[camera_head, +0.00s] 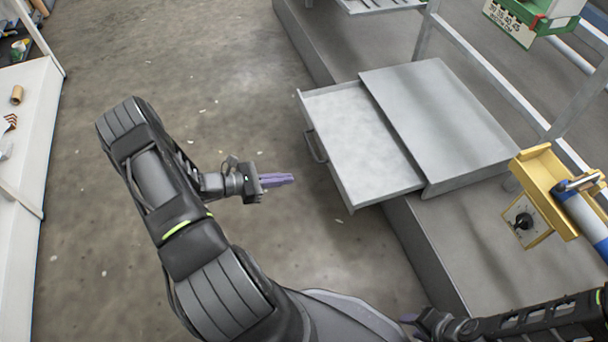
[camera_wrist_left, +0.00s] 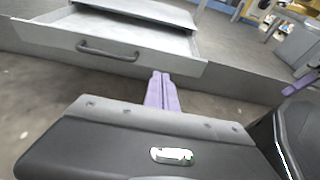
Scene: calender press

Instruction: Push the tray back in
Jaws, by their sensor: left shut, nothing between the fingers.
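The grey metal tray (camera_head: 350,135) is pulled out like a drawer from its grey housing (camera_head: 440,115). It has a handle (camera_head: 314,147) on its front face. In the left wrist view the tray front (camera_wrist_left: 150,58) and its handle (camera_wrist_left: 108,50) lie ahead of the fingers. My left gripper (camera_head: 291,179) is shut and empty, with purple fingers pointing toward the tray front, apart from it. The fingers also show in the left wrist view (camera_wrist_left: 161,80). My right gripper (camera_head: 410,319) is at the bottom of the head view, mostly hidden; its finger state is unclear.
The housing sits on a grey platform (camera_head: 480,245) beside metal rails. A yellow bracket (camera_head: 545,175) with a blue and white roller and a dial box (camera_head: 524,220) stand at the right. A white bench (camera_head: 30,130) is at the left. The concrete floor between is free.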

